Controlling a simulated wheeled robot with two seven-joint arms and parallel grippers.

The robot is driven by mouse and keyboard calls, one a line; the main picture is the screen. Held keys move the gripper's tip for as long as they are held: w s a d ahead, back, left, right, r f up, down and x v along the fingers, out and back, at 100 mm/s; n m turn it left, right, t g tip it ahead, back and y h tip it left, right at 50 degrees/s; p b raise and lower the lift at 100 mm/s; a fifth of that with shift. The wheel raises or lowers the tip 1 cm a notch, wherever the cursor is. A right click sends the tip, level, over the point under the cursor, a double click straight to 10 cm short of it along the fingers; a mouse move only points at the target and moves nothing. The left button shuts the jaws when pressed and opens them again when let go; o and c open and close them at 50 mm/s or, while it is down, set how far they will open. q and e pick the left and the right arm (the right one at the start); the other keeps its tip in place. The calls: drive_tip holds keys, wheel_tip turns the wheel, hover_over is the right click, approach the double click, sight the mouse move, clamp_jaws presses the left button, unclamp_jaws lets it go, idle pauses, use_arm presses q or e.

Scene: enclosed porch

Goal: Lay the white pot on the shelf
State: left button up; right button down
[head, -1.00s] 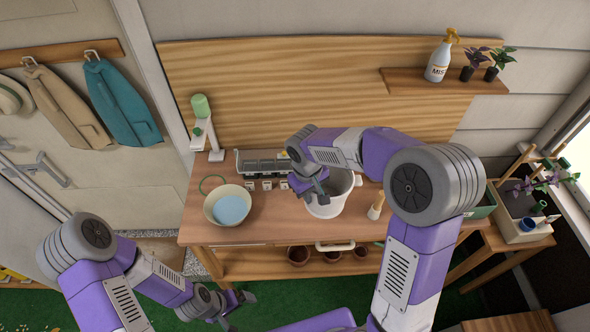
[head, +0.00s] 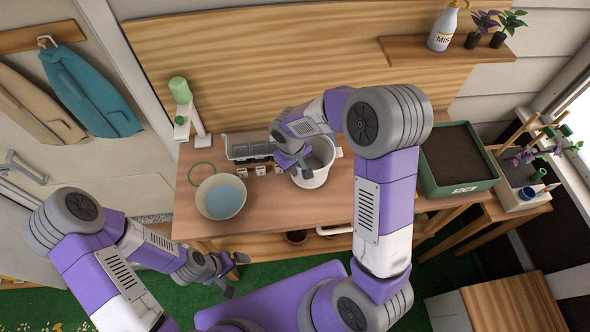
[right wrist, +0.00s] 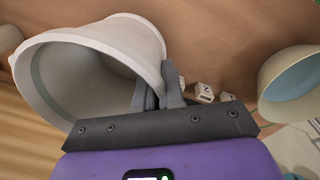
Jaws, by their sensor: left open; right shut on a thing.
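The white pot (head: 322,160) is at the workbench, partly covered by my right arm in the head view. My right gripper (head: 305,168) is shut on its rim. In the right wrist view the pot (right wrist: 95,60) fills the upper left, its mouth facing the camera, with the fingers (right wrist: 158,92) closed on its wall. I cannot tell whether its base touches the bench. A wooden wall shelf (head: 405,50) is at upper right; a lower shelf (head: 265,245) runs under the bench. My left gripper (head: 230,274) is open and empty, low in front of the bench.
A cream bowl (head: 220,198) with blue contents, a grey tray (head: 248,145) and small white labelled blocks (head: 261,170) are left of the pot. A spray bottle (head: 442,28) and potted plants (head: 482,28) stand on the wall shelf. A green soil box (head: 455,158) is at right.

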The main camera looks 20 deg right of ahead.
drive_tip(key=shift+w+f, duration=0.1)
drive_tip(key=shift+f, duration=0.75)
drive_tip(key=shift+f, duration=0.1)
drive_tip(key=c, duration=1.7)
unclamp_jaws()
drive_tip(key=shift+f, duration=0.15)
drive_tip(key=o, duration=0.5)
drive_tip(key=shift+c, duration=0.2)
drive_tip(key=shift+r, duration=0.2)
